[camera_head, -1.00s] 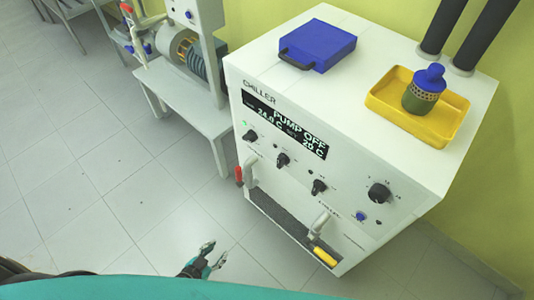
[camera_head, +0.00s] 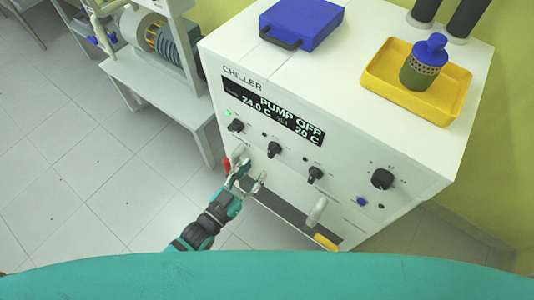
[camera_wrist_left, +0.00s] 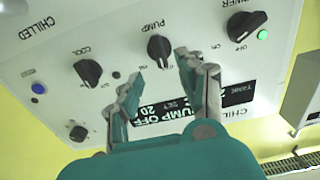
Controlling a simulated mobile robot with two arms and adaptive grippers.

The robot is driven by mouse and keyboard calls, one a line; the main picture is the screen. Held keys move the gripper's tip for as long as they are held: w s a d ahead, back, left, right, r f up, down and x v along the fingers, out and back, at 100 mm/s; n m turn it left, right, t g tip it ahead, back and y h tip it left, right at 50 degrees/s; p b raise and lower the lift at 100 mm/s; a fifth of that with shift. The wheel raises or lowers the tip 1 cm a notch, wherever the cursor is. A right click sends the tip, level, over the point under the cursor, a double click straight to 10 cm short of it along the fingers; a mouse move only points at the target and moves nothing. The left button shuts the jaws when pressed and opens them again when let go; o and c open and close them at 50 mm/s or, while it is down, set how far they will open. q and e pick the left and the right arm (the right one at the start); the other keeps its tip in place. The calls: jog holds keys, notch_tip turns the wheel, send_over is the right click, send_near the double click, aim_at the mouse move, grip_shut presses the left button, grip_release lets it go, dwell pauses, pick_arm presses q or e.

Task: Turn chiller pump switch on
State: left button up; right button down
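The white chiller (camera_head: 330,100) has a dark display (camera_head: 272,112) that reads PUMP OFF, 24.0 C and 20 C. Below it is a row of black knobs. The pump switch (camera_head: 273,149) is the second from the left; in the left wrist view, which is upside down, the knob labelled PUMP (camera_wrist_left: 160,48) lies just beyond my fingertips. My left gripper (camera_head: 253,171) is open and empty in front of the panel, below and left of the pump switch. In the left wrist view its fingers (camera_wrist_left: 158,66) are spread to either side of that knob, seemingly without touching it. My right gripper is out of view.
The power knob (camera_head: 236,125) has a lit green light and the cool knob (camera_head: 315,173) is on the other side. A red-handled valve (camera_head: 227,164) is close to my gripper. A blue case (camera_head: 300,22) and yellow tray (camera_head: 380,85) rest on top.

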aim_at(269, 153)
pick_arm(q)
jog(key=x, duration=0.7)
grip_shut()
